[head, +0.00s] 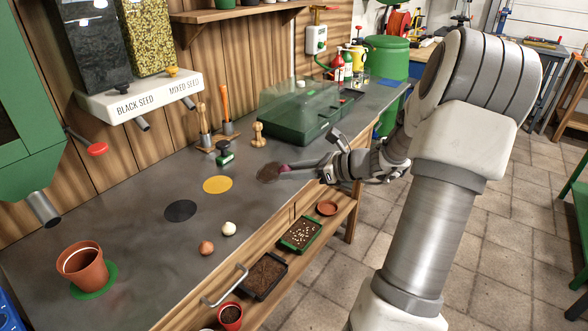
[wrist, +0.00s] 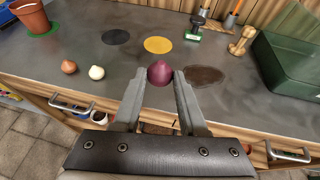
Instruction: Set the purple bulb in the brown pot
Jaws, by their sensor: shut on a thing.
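The purple bulb (wrist: 160,73) is between the fingertips of my gripper (wrist: 160,80) in the wrist view. My gripper is shut on it. In the head view the bulb (head: 284,168) shows small at the tip of my gripper (head: 289,170), by a dark soil patch (head: 268,174) on the bench. I cannot tell how high it is above the bench. The brown pot (head: 84,266) stands upright on a green disc (head: 103,282) at the bench's left front, far from my gripper. The pot (wrist: 32,17) is also at the wrist view's top left corner.
A brown bulb (head: 206,247) and a white bulb (head: 229,229) lie near the front edge. Black (head: 180,211) and yellow (head: 217,185) flat discs lie mid-bench. A small green-based tool (head: 224,154) and a green case (head: 300,110) stand behind. Trays (head: 264,275) sit on a lower shelf.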

